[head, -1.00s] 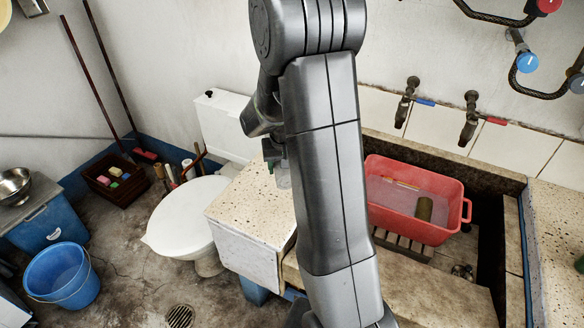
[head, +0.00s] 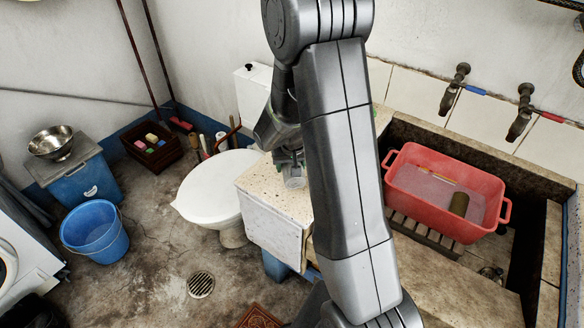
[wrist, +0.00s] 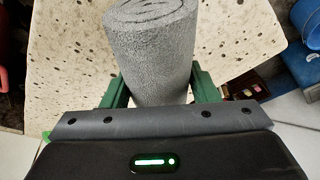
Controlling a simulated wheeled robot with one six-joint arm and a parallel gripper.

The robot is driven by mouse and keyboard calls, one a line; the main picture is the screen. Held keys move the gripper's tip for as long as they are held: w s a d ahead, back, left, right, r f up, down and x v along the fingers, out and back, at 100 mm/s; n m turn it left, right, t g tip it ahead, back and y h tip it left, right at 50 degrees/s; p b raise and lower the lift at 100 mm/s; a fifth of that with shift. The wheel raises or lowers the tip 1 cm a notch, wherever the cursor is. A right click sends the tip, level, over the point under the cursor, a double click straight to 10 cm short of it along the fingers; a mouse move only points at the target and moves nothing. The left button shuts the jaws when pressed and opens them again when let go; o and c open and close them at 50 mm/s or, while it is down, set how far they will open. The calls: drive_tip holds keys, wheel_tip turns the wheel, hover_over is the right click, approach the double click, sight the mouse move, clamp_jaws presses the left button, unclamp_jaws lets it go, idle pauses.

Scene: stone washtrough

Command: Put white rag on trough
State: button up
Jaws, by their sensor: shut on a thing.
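A rolled rag, pale grey-white, shows large in the wrist view (wrist: 150,45) between the green fingers of my gripper (wrist: 160,88). In the head view the rag (head: 294,181) is small and pale, under my gripper (head: 291,160). My gripper is shut on it, over the speckled stone top at the trough's left end. I cannot tell whether the rag touches the stone. The stone trough (head: 475,290) runs to the right, and my arm hides its middle.
A red tub (head: 430,215) with water and a green roll stands in the trough, below two taps (head: 453,88). A toilet (head: 210,190) is left of the speckled end. A blue bucket (head: 95,238) and a brown crate (head: 153,160) are on the floor.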

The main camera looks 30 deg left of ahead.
drive_tip(key=shift+f, duration=0.95)
drive_tip(key=shift+f+b, duration=0.3)
drive_tip(key=o, duration=1.1)
drive_tip(key=shift+r, duration=0.15)
drive_tip(key=shift+r+p, duration=0.3)
drive_tip(key=shift+r, duration=0.25)
drive_tip(key=v, duration=1.1)
drive_tip(key=shift+r, duration=0.1)
